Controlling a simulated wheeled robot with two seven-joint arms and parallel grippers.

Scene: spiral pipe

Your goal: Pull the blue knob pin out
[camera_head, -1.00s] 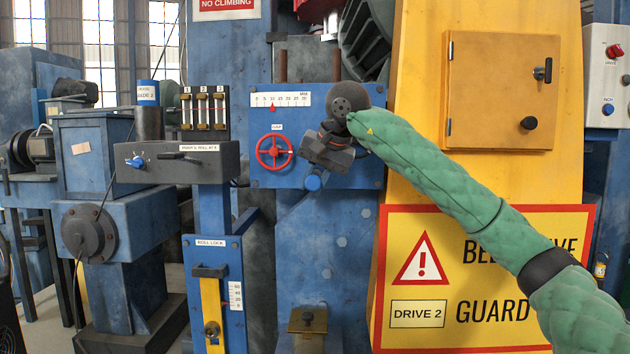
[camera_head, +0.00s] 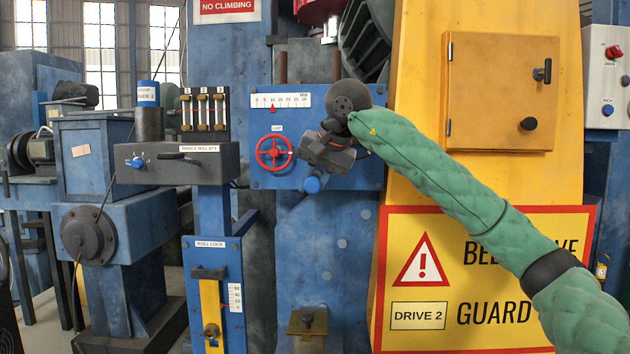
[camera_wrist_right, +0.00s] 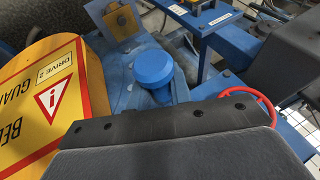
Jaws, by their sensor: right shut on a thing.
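The blue knob pin (camera_head: 312,185) shows just below my right gripper (camera_head: 318,172), in front of the blue panel with the red handwheel. In the right wrist view its round blue head (camera_wrist_right: 150,68) sticks out past the dark edge of my gripper. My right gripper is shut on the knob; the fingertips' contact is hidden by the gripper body. I cannot tell how far the pin stands out of its hole. My left gripper is not in view.
A red handwheel (camera_head: 274,152) and a scale (camera_head: 280,100) sit left of my gripper on the blue panel (camera_head: 365,178). The yellow guard (camera_head: 415,60) stands close on the right. A grey box with another blue knob (camera_head: 137,162) is at the left.

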